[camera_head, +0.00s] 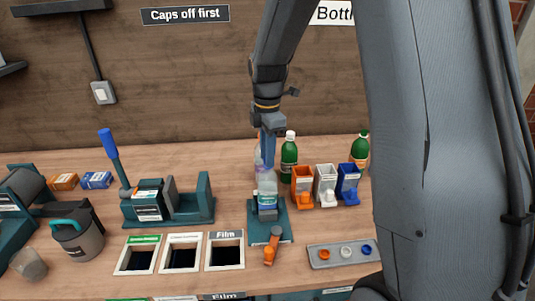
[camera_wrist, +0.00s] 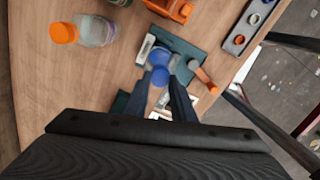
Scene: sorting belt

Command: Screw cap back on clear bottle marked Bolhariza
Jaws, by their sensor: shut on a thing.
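A clear bottle (camera_head: 267,186) with a teal and white label stands upright on a teal clamp base (camera_head: 284,233). I cannot read the name on its label. My gripper (camera_head: 268,163) points down right above the bottle's neck. In the wrist view the fingertips (camera_wrist: 166,78) are shut on a blue cap (camera_wrist: 159,76). Another blue round shape shows just beyond it, and I cannot tell what it is. The bottle's mouth is hidden, so I cannot tell whether the cap touches it. The clamp's orange handle (camera_head: 270,252) sticks out in front.
A grey tray (camera_head: 334,255) with orange, white and blue caps lies at the right. Orange, white and blue dispensers (camera_head: 325,187) and a green bottle (camera_head: 289,158) stand close behind-right. A clear orange-capped bottle (camera_wrist: 96,30) stands nearby. Framed openings (camera_head: 224,265) lie front left.

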